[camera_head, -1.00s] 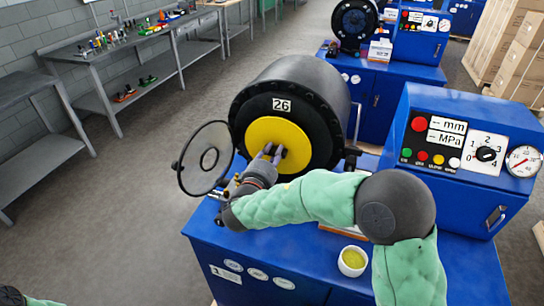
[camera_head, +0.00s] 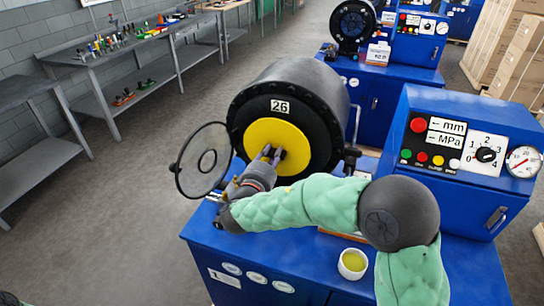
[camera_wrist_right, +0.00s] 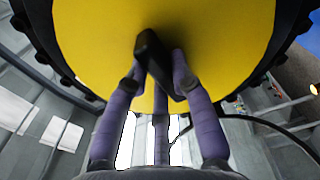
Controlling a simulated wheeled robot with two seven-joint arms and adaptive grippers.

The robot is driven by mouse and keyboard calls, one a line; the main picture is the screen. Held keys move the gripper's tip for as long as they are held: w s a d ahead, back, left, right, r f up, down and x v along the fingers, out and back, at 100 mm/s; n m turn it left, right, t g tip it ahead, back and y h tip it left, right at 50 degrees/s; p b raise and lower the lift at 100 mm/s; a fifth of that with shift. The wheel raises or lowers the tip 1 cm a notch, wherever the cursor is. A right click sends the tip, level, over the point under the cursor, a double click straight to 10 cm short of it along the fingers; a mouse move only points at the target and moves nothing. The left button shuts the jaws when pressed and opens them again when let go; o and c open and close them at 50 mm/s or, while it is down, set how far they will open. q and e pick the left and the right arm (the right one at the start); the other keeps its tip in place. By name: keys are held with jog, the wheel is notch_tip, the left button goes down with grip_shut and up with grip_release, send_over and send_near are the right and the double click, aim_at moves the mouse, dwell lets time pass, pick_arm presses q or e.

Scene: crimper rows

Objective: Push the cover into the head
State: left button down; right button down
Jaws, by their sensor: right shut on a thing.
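The yellow round cover (camera_head: 292,137) sits at the front of the black crimper head (camera_head: 325,90) marked 26. It also fills the upper part of the right wrist view (camera_wrist_right: 100,40). My right gripper (camera_head: 272,153) is at the cover's middle. In the right wrist view its purple fingers (camera_wrist_right: 165,85) are shut around the cover's black handle (camera_wrist_right: 155,62). From these views I cannot tell how deep the cover sits in the head. My left gripper is not clearly in view; only a dark bit of my left arm shows at the bottom left corner.
A round see-through disc with a dark rim (camera_head: 203,160) stands open at the head's left. A blue control cabinet (camera_head: 465,150) is on the right. A cup of yellow stuff (camera_head: 353,263) stands on the blue bench (camera_head: 270,245). Grey shelves line the left wall.

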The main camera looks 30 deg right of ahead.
jog(key=shift+b, duration=1.05)
dwell(1.0)
jog(key=shift+b+x, duration=0.65)
jog(key=shift+x, duration=0.75)
dwell(0.3)
jog(key=c, duration=1)
grip_release()
jog(key=shift+a, duration=0.1)
jog(key=v, duration=1.2)
